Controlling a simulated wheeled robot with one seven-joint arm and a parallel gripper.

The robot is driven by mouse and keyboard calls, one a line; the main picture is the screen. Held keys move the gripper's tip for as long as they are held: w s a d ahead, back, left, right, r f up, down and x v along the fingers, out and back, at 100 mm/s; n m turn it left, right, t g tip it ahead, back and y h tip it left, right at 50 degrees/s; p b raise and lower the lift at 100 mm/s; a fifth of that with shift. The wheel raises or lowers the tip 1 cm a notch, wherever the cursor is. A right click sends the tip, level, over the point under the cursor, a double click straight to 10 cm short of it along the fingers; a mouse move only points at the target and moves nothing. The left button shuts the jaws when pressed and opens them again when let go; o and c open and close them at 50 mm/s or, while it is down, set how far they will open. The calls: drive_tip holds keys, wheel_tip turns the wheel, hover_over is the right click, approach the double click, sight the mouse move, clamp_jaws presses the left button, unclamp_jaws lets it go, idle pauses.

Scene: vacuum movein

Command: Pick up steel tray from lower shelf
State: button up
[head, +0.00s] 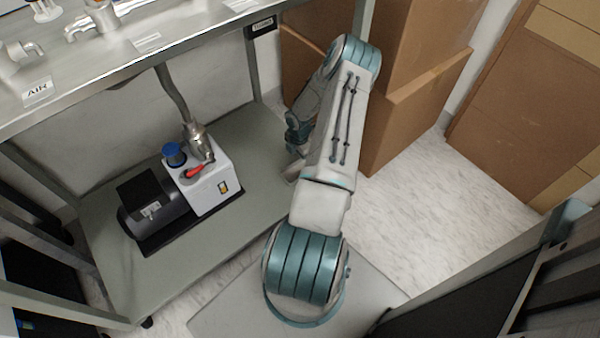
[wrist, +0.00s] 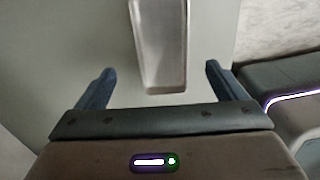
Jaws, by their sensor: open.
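The steel tray (wrist: 160,84) shows in the wrist view as a narrow, shallow tray with raised rims, lying on the grey-green shelf surface. Its near end lies between the two blue fingers in the picture, and its far end is cut off by the top edge. My gripper (wrist: 158,80) is open, with one finger on each side and clear space between each finger and the tray. I cannot tell how high the fingers are above the shelf. The lower shelf (head: 185,262) is a grey-green panel under the bench.
A vacuum pump (head: 212,178) with a blue cap, red handle and dark motor stands on the lower shelf, its hose rising. The bench top (head: 130,52) with fittings overhangs the shelf. Cardboard boxes (head: 415,105) stand behind my arm. Light floor (head: 450,210) is clear at right.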

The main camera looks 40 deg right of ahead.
sight(290, 174)
drive_tip(key=shift+s+f+b, duration=0.15)
drive_tip(key=shift+f+b, duration=1.25)
drive_tip(key=shift+f, duration=1.65)
drive_tip(key=shift+c, duration=0.3)
drive_tip(key=c, duration=1.1)
